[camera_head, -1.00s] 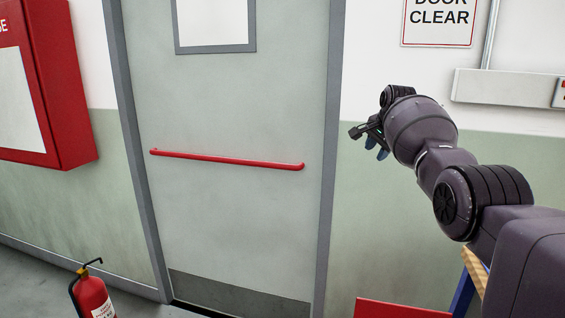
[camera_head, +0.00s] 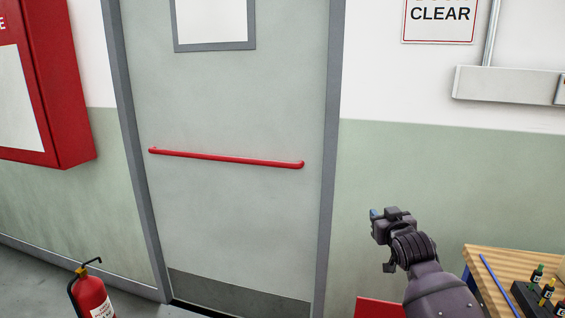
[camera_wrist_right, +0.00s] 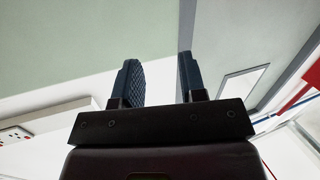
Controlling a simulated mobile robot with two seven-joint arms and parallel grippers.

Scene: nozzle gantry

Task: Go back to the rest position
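My right gripper (camera_head: 376,214) is low in the right half of the head view, in front of the green wall and to the right of the door frame. In the right wrist view its two dark blue fingers (camera_wrist_right: 160,80) stand apart with nothing between them. It is open and empty, and touches nothing that I can see. My left gripper is in neither view.
A closed grey door (camera_head: 240,110) with a red push bar (camera_head: 225,158) fills the middle. A red extinguisher (camera_head: 93,297) stands at lower left, below a red cabinet (camera_head: 75,90). A wooden bench (camera_head: 480,268) with small bottles (camera_head: 547,290) is close right of my right arm.

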